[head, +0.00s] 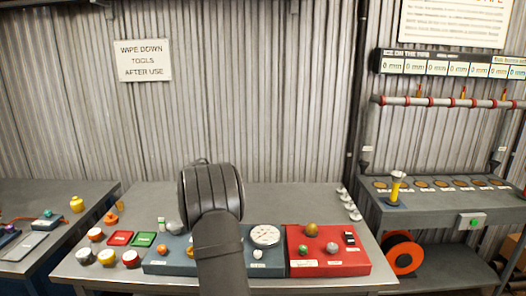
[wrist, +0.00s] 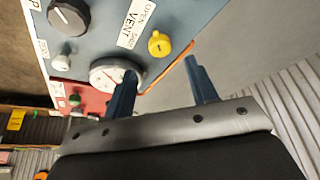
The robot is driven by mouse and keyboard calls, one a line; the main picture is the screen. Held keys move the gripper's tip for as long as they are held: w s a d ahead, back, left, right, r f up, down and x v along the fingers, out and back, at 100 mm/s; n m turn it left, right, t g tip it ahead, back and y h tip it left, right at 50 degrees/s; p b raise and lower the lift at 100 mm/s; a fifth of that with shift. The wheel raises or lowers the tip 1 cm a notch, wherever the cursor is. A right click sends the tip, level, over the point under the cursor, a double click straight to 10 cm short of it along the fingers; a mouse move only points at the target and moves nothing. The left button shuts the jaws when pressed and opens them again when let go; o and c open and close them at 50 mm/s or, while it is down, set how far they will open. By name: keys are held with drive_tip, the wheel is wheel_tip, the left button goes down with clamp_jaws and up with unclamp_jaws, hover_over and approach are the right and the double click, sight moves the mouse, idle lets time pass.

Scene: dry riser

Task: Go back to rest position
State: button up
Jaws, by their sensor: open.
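My gripper (wrist: 160,69) is open in the wrist view, its two blue-grey fingers apart with nothing held between them. The fingers hang over the edge of a blue panel (wrist: 105,38). A round white gauge (wrist: 104,70) sits beside the left fingertip and is partly covered by it. A yellow knob (wrist: 159,43) is just beyond the gap between the fingers. In the head view my dark arm stands over the middle of the bench and hides the gripper. The blue panel also shows there on both sides of the arm (head: 160,262).
A red panel (head: 345,262) with knobs adjoins the blue panel on the right. Several coloured buttons and red and green plates stand at the bench's left. A side bench (head: 440,218) with a yellow-and-white upright piece (head: 396,186) is at right.

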drive_tip(key=x, duration=0.6)
drive_tip(key=shift+w+f, duration=0.1)
drive_tip(key=shift+f, duration=0.2)
drive_tip(key=shift+r, duration=0.1)
